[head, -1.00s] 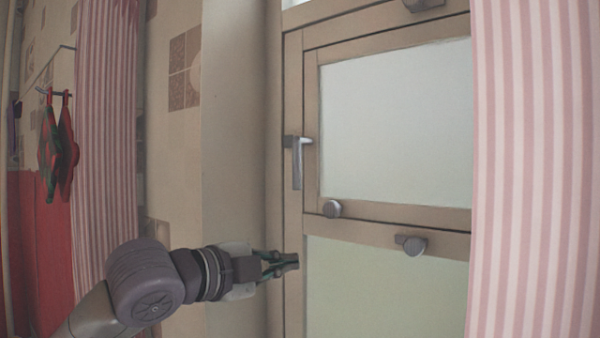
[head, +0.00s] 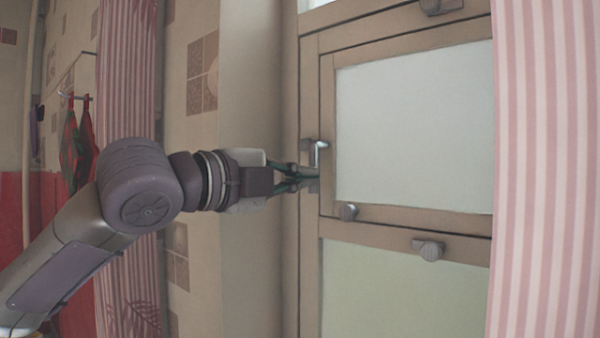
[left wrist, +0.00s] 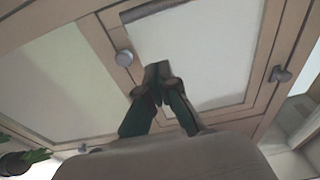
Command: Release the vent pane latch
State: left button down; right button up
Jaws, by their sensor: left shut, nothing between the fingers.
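The vent pane (head: 415,125) is a pale frosted panel in a beige wooden frame and looks closed in the head view. Its silver latch handle (head: 319,150) is on the left side of the frame; the upper part shows and the lower part is hidden behind my fingertips. My left gripper (head: 312,179) is shut with nothing between its fingers, its tips at the lever's lower end; I cannot tell if they touch it. My right gripper is not in view.
A pink striped curtain (head: 545,170) hangs at the right, another (head: 127,70) at the left. Red-green pot holders (head: 83,150) hang on a hook.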

pick_arm(q)
jog(key=w+d+p, duration=0.2)
jog(key=w+p, duration=0.2)
jog(key=w, duration=0.3)
jog(key=shift+w, duration=0.3)
jog(key=shift+s+d, duration=0.1)
